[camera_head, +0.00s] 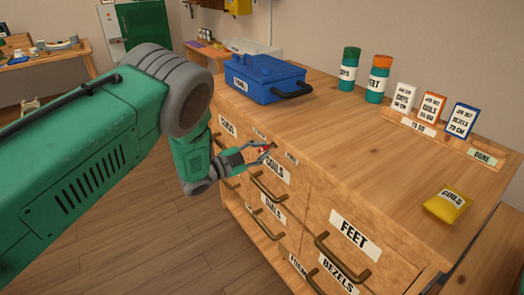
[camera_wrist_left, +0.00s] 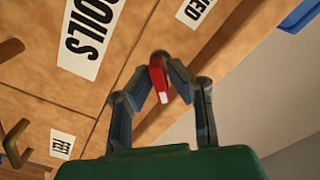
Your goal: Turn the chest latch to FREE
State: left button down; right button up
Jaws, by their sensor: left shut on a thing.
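A wooden drawer chest (camera_head: 400,170) fills the right side of the head view. The latch (camera_head: 266,149) is a small red handle on its front, above the COILS drawer. My left gripper (camera_head: 262,151) is at the chest front, its fingers closed around the latch. In the left wrist view, the red latch (camera_wrist_left: 157,76) with a pale end patch sits between the fingertips (camera_wrist_left: 160,62). A small label (camera_head: 291,158) is right of the latch and another (camera_head: 259,134) is left of it; I cannot read them surely. My right gripper is out of view.
Drawer handles (camera_head: 268,188) stick out below my gripper. The chest top's middle is clear.

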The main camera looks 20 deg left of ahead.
pick_arm(q)
jog(key=shift+s+f, duration=0.15)
jog(key=shift+f, duration=0.15)
jog(key=c, duration=1.6)
grip_release()
jog(key=shift+r, duration=0.1)
jog(key=shift+s+a, duration=0.3)
jog(key=shift+a, duration=0.15)
jog(key=v, duration=1.1)
